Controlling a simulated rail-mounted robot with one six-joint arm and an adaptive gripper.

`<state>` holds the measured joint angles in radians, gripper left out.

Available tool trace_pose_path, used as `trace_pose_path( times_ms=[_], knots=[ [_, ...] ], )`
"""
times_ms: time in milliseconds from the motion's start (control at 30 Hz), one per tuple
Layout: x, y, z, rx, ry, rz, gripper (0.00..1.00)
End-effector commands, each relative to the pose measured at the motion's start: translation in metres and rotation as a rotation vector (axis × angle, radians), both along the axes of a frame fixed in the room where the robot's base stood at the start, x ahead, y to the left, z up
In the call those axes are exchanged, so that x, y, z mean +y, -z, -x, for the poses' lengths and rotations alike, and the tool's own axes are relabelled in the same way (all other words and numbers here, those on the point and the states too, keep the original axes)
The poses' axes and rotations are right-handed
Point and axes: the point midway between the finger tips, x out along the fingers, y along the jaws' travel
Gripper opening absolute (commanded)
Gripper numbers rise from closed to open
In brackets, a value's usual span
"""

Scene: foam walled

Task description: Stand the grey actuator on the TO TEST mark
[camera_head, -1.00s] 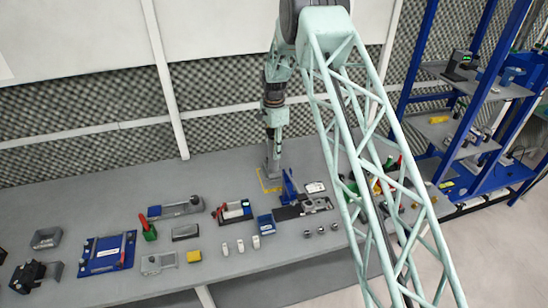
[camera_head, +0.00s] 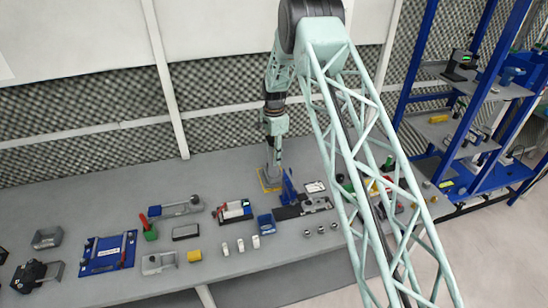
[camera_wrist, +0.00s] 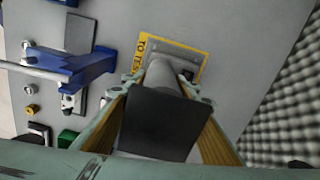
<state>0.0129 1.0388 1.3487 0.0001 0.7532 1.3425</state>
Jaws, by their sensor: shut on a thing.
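The grey actuator (camera_wrist: 163,76) is upright between the fingers of my gripper (camera_wrist: 160,88). Its dark end faces the wrist camera, and its grey flanged foot points down to the bench. In the head view the actuator (camera_head: 272,176) shows below my gripper (camera_head: 273,145). The yellow-edged TO TEST mark (camera_wrist: 146,58) surrounds the foot in the wrist view, and the foot appears inside the outline. The mark also shows in the head view (camera_head: 263,183). I cannot tell whether the foot touches the bench.
A blue fixture (camera_head: 289,188) stands just right of the mark, close to the actuator; it also shows in the wrist view (camera_wrist: 75,66). Several blocks and tools lie along the bench (camera_head: 110,195). A foam wall (camera_head: 230,130) rises behind. Bench behind the tools, left of the mark, is clear.

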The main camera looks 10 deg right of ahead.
Motion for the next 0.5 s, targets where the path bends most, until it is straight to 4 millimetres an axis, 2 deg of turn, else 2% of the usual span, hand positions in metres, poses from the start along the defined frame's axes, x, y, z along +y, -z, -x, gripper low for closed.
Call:
trace_pose_path(
  times_ms=[67,100,233,500],
  knots=[
    [0.0,0.0015,-0.0005,-0.001,0.0,0.0,0.0],
    [0.0001,0.0021,0.0001,0.0,0.0,0.0,0.29],
    [0.0,0.0015,0.0,0.0,0.0,0.0,0.41],
    [0.0001,0.0016,0.0001,0.0,0.0,0.0,0.41]
  ],
)
